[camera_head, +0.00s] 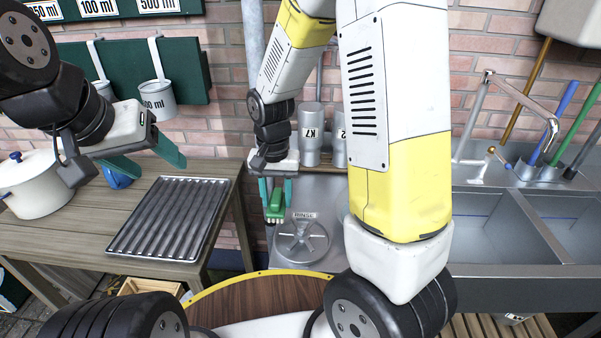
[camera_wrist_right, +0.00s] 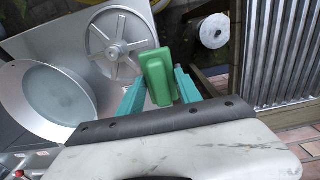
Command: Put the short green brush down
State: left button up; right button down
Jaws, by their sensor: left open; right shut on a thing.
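The short green brush (camera_head: 276,203) hangs between the teal fingers of my right gripper (camera_head: 276,192), above the steel surface near the RINSE wheel. In the right wrist view the green brush (camera_wrist_right: 158,76) sits between both fingers of my right gripper (camera_wrist_right: 160,92), its green block facing the camera; the bristles are hardly seen there. The brush looks clear of the surface below, though the exact gap is hard to tell. My left gripper (camera_head: 148,158) is open and empty, above the wooden table (camera_head: 60,243) between the white pot and the ribbed tray.
The spoked RINSE wheel (camera_head: 301,241) lies just right of the brush. A ribbed metal tray (camera_head: 170,218), a white pot (camera_head: 35,187) and a blue mug (camera_head: 117,180) stand on the table. Metal containers (camera_head: 311,135) are behind. A sink with several coloured handles (camera_head: 563,115) is at right.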

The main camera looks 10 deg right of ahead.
jog(key=w+d, duration=0.3)
jog(key=w, duration=0.1)
jog(key=w+d+f, duration=0.1)
jog(key=w+d, duration=0.6)
jog(key=w, duration=0.1)
jog(key=shift+w+d+f, duration=0.15)
jog(key=shift+d+f, duration=0.05)
jog(key=shift+f, duration=0.05)
jog(key=shift+a+f, duration=0.1)
jog(key=shift+f, duration=1.65)
jog(key=shift+f, duration=0.15)
jog(key=c, duration=0.8)
grip_release()
